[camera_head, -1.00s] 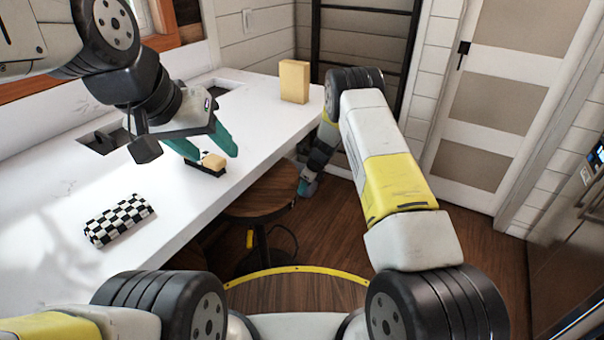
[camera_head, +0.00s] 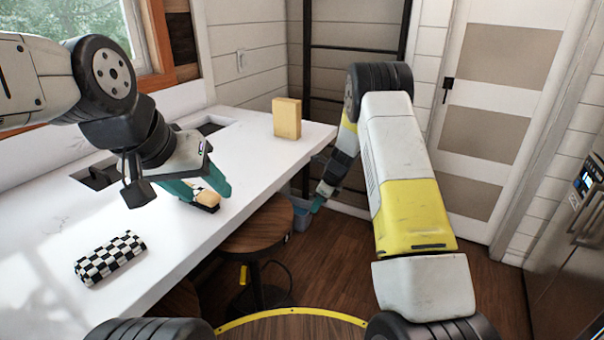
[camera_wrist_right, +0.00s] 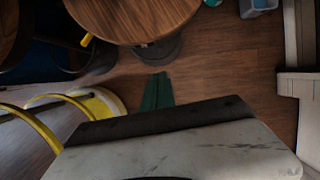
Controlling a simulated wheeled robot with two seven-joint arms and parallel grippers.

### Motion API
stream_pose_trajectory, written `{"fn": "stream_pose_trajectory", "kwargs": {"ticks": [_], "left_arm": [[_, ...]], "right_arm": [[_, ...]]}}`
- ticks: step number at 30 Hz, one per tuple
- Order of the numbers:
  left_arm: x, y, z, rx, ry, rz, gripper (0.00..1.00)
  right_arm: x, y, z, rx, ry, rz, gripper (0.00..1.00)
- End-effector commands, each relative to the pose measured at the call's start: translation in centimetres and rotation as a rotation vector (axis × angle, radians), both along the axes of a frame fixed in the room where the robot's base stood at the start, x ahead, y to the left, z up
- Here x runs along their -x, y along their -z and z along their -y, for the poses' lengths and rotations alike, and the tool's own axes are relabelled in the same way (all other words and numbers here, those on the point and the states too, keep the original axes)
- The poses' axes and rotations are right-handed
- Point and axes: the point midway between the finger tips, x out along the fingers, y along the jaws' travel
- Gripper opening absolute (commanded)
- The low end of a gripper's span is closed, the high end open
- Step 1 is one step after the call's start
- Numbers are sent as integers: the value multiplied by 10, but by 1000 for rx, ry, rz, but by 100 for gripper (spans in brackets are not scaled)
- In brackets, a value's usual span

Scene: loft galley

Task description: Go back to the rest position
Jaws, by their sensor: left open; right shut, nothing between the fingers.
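My left gripper (camera_head: 208,188) is open over the white counter (camera_head: 245,150). Its teal fingers are spread at a small brush (camera_head: 206,199) with a tan top and a black lower part. I cannot tell whether the fingers touch it. My right gripper (camera_head: 317,204) hangs low over the floor, right of the round wooden stool (camera_head: 258,232). In the right wrist view its teal fingers (camera_wrist_right: 157,90) are together with nothing between them.
A black-and-white checkered case (camera_head: 110,257) lies on the counter, and a tan block (camera_head: 287,118) stands at its far end. A small grey bin (camera_head: 301,217) is on the floor behind the stool. Clear wooden floor (camera_head: 335,265) lies right of the stool.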

Motion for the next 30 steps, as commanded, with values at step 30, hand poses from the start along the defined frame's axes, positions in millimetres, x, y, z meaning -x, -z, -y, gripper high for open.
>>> {"fn": "stream_pose_trajectory", "kwargs": {"ticks": [30], "left_arm": [[0, 0, 0, 0, 0, 0, 54]], "right_arm": [[313, -344, 38, 588, -1544, 722, 0]]}}
